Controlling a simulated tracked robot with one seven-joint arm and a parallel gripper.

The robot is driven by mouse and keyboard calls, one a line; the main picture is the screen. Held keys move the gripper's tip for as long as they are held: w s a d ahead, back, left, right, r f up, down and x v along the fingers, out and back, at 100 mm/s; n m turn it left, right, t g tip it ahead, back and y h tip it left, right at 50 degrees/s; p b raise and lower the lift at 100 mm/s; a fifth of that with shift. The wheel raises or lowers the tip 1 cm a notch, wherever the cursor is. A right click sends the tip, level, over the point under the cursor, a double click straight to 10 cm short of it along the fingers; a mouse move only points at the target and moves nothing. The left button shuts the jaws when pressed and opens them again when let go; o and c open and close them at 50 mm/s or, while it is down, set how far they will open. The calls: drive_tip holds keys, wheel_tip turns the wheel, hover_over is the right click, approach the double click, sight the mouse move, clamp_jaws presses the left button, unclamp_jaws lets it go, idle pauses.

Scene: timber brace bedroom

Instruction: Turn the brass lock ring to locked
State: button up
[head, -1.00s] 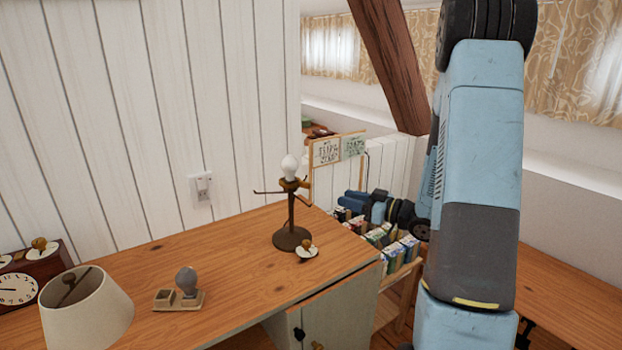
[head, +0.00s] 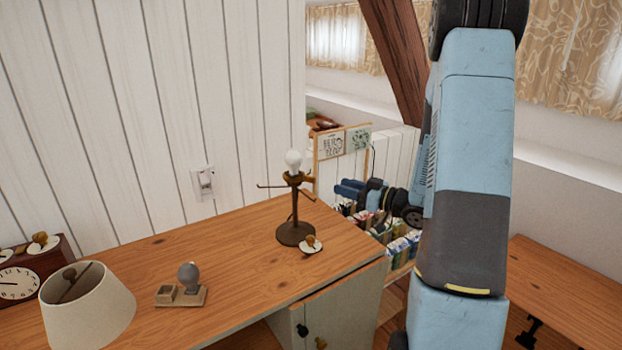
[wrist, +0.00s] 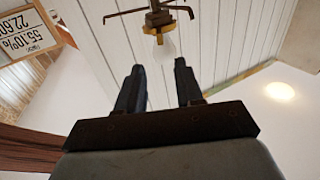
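The lamp stand (head: 294,212) stands upright on the wooden desk, with a white bulb (head: 293,160) on top. The brass ring (head: 294,178) is the collar just below the bulb; its lock marks are too small to read. In the wrist view the lamp appears upside down, with the brass ring (wrist: 158,19) at the top and the bulb (wrist: 165,48) hanging below it. My gripper (head: 340,190) is to the right of the lamp, apart from it, with its fingers pointing left. In the wrist view my gripper (wrist: 158,70) is open and empty.
A white disc with a brass knob (head: 311,246) lies by the lamp base. A grey bulb in a holder (head: 188,278), a lampshade (head: 85,310) and a clock (head: 22,283) are farther left. A framed sign (head: 333,146) and a crate of cartons (head: 398,240) stand beyond the desk.

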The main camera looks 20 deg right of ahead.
sight(311, 177)
drive_tip(key=x, duration=1.2)
clamp_jaws()
idle(0.4)
